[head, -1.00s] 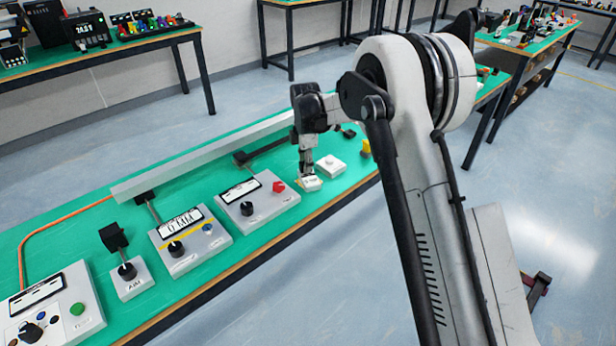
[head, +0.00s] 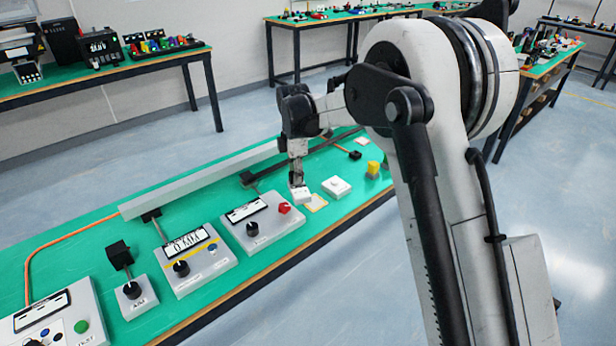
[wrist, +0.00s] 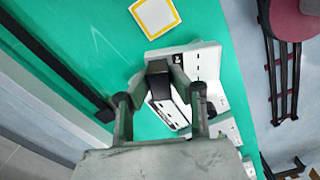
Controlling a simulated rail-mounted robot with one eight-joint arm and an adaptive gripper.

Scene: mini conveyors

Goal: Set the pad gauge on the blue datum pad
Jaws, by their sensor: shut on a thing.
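My gripper (head: 297,180) is shut on a small white block, the pad gauge (head: 300,194), just above the green bench. In the wrist view, my gripper (wrist: 160,88) has its fingers around a dark part, with the white labelled gauge body (wrist: 205,61) beyond them. I cannot make out a blue pad in either view.
A grey rail (head: 200,179) runs along the back.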

